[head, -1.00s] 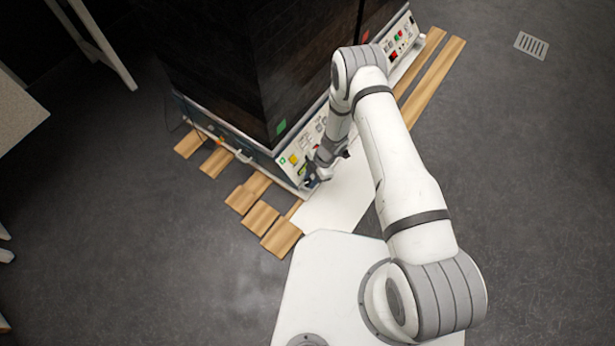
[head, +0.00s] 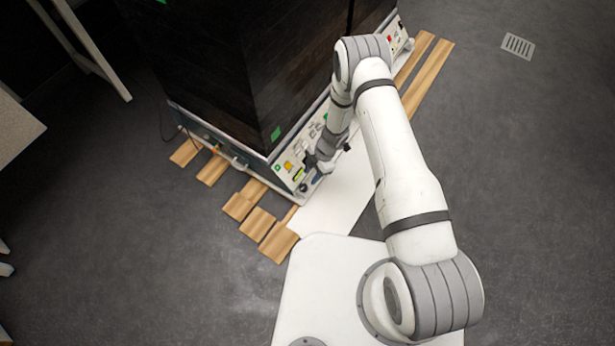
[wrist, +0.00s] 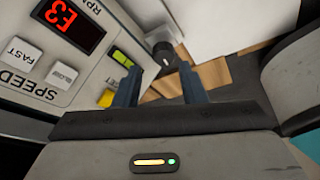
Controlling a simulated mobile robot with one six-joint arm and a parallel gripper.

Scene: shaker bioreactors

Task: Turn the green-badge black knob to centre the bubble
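The black knob (wrist: 163,54) stands at the panel's lower corner in the wrist view, ahead of the gap between my fingertips. In the head view the knob (head: 303,187) is small, near a green badge (head: 277,168) on the panel; the badge is not clear in the wrist view. A bright green level vial (wrist: 122,57) lies left of the knob; its bubble is too small to place. My gripper (wrist: 159,66) is open and empty, its two dark fingers apart and not visibly touching the knob. It also shows beside the panel in the head view (head: 313,165).
The panel carries a red display (wrist: 70,24), FAST and SLOW buttons and a yellow button (wrist: 107,98) close to my left finger. Wooden planks (head: 278,242) and a white sheet (head: 335,205) lie on the floor by the machine. Grey floor is clear at the right.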

